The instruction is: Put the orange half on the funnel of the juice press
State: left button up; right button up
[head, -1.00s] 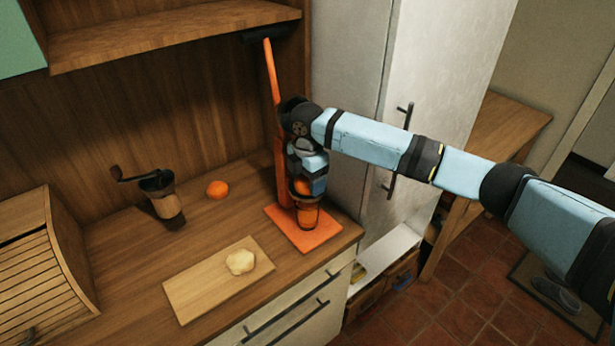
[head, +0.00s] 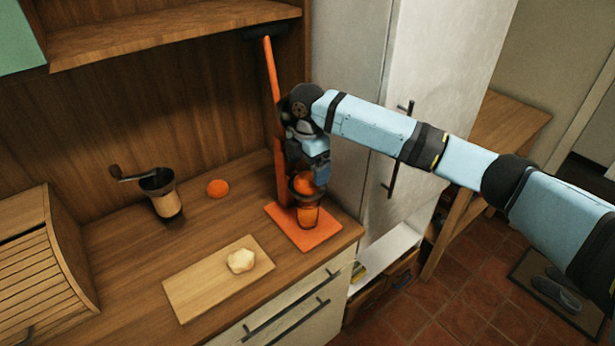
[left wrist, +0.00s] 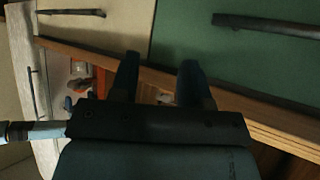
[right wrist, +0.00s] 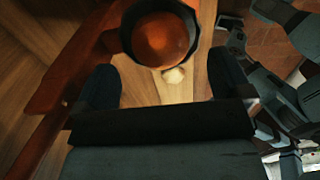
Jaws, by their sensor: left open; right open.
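The orange-red juice press (head: 300,236) stands at the counter's right end, with a tall lever, a dark-rimmed funnel (head: 292,189) and a glass below it. The orange half (head: 305,183) sits in the funnel, rounded side up. In the right wrist view the orange half (right wrist: 160,38) shows as a dome inside the dark ring of the funnel (right wrist: 127,36). My right gripper (head: 321,177) is open and close beside the funnel; its fingers (right wrist: 163,75) stand apart with nothing between them. My left gripper (left wrist: 158,68) is open and empty, away from the press, and outside the head view.
A cutting board (head: 200,297) with a pale lump (head: 240,261) lies at the counter front. A round orange fruit (head: 217,188) and a hand grinder (head: 163,193) stand further back. A bread box (head: 50,260) is at left. A tall cabinet (head: 350,70) rises behind the press.

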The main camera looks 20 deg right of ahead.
aim_at(307, 175)
notch_tip(307, 175, up, 8)
jog(key=s+a+f+m+t+y, duration=0.3)
jog(key=s+a+f+m+y, duration=0.1)
jog(key=s+a+f, duration=0.4)
jog(key=s+a+f+m+t+y, duration=0.25)
jog(key=s+a+f, duration=0.3)
jog(key=f, duration=0.55)
jog(key=s+d+f+m+t+h, duration=0.1)
jog(key=s+d+f+m+t, duration=0.1)
jog(key=s+d+f+m, duration=0.4)
jog(key=s+d+f+m+t+h, duration=0.2)
jog(key=s+d+f+m, duration=0.4)
jog(key=s, duration=0.9)
notch_tip(307, 175, down, 3)
jog(key=shift+d+f+t, duration=0.1)
jog(key=shift+d+t, duration=0.65)
jog(key=shift+m, duration=0.25)
